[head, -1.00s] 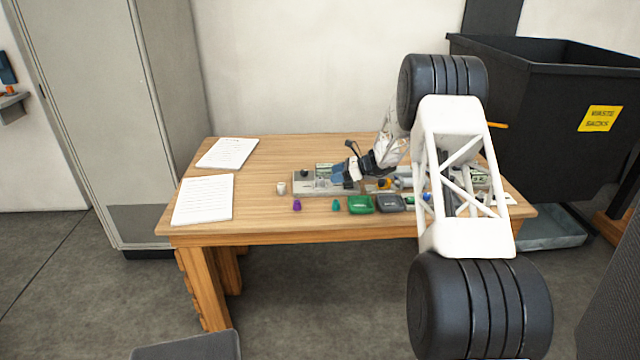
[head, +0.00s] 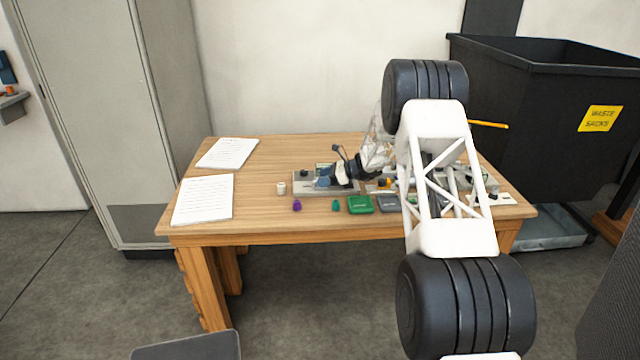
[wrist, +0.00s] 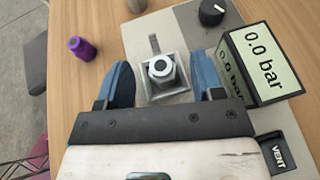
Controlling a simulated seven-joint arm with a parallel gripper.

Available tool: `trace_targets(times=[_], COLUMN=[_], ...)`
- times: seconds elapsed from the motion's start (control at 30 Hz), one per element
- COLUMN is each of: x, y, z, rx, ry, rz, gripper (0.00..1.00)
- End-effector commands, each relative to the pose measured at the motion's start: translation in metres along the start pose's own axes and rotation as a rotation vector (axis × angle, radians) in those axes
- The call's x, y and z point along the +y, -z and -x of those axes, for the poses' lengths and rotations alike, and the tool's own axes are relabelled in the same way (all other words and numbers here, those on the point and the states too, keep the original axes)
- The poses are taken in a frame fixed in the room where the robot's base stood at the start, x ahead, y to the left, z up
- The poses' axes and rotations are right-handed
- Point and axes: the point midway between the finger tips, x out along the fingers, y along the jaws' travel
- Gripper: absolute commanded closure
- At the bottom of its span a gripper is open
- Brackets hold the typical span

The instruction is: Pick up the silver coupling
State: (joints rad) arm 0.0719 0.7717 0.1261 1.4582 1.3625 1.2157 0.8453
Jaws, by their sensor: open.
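The silver coupling (wrist: 161,68) is a short round metal piece with a pale ring and dark centre, seen from above in the wrist view. It sits in a square grey holder (wrist: 176,88). My gripper (wrist: 164,76) is open, with one blue finger on each side of the coupling and a visible gap on both sides. I cannot tell how far the fingertips are above the holder. In the head view my gripper (head: 324,182) is over the left part of the grey station, and the coupling is hidden there.
A display reading 0.0 bar (wrist: 262,62) stands close to the right finger. A black knob (wrist: 211,12) and a VENT block (wrist: 278,152) are nearby. A purple piece (wrist: 82,48) and a whitish cylinder (head: 281,188) stand left. Green (head: 360,204) and dark boxes line the front.

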Motion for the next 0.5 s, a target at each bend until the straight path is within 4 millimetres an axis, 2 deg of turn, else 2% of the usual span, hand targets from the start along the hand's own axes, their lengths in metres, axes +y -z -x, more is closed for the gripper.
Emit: trace_targets(times=[0.27,0.5], x=[0.0000,0.0000], y=[-0.0001,-0.0001], z=[0.0001,0.0001], rx=[0.000,0.000], ry=[0.000,0.000], rz=[0.000,0.000], gripper=[0.39,0.74])
